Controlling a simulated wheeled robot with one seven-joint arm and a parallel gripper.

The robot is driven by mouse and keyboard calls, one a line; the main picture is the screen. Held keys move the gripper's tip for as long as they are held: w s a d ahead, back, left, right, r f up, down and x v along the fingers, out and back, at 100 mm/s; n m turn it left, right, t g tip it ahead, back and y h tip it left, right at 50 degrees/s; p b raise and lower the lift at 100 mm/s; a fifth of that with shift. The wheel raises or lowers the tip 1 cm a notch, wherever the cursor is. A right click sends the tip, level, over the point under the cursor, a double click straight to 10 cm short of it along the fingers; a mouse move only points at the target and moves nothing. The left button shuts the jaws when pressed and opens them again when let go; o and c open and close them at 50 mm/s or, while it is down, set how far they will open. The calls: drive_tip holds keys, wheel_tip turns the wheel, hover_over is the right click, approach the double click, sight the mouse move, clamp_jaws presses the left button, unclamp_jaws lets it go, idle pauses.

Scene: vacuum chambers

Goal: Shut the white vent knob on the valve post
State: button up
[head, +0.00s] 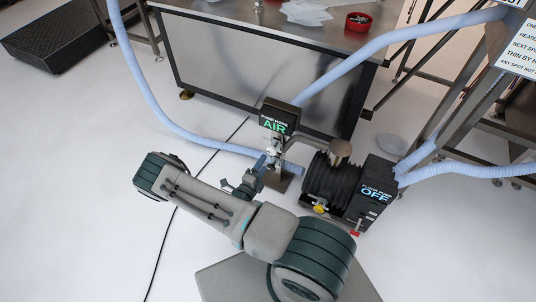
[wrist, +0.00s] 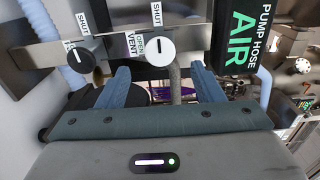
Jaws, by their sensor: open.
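The white vent knob (wrist: 160,52) shows in the wrist view on the metal plate of the valve post. Its dark mark stands upright, toward the SHUT label (wrist: 157,14) above it. VENT and OPEN labels (wrist: 134,46) are at its left. My gripper (wrist: 160,70) is open and empty; the knob appears between and beyond its fingertips. I cannot tell if they touch it. In the head view, my gripper (head: 257,172) is at the valve post (head: 277,178), where the knob is too small to make out.
A black knob (wrist: 78,58) with its own SHUT label is left of the white one. The PUMP HOSE AIR sign (wrist: 242,38) is close at the right. In the head view, a black pump (head: 335,182) marked OFF stands right of the post, with blue hoses (head: 400,35) around.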

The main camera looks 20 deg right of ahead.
drive_tip(key=v, duration=0.5)
drive_tip(key=shift+s+a+p, duration=0.25)
drive_tip(key=shift+p, duration=0.1)
drive_tip(key=s+d+r+m+g+y+p, duration=0.15)
drive_tip(key=r+m+g+p, duration=0.5)
drive_tip(key=r+m, duration=0.85)
drive_tip(key=s+r+m+g+y+p, duration=0.15)
drive_tip(key=r+m+g+p, duration=0.55)
drive_tip(key=r, duration=1.3)
drive_tip(key=s+a+r+m+t+y+p, duration=0.1)
drive_tip(key=s+a+r+m+y+p, duration=0.1)
drive_tip(key=r+m, duration=0.5)
drive_tip(key=s+a+r+m+t+y+p, duration=0.2)
drive_tip(key=s+r+m+y+p, duration=0.3)
drive_tip(key=r, duration=1.2)
drive_tip(key=s+a+r+m+t+y+p, duration=0.1)
drive_tip(key=s+r+m+y+p, duration=0.3)
drive_tip(key=r+m, duration=0.5)
wheel_tip(320, 180, up, 3)
drive_tip(key=s+t+p, duration=0.1)
drive_tip(key=s+p, duration=0.1)
drive_tip(key=p, duration=0.1)
drive_tip(key=shift+a+m, duration=0.3)
drive_tip(key=shift+a, duration=0.1)
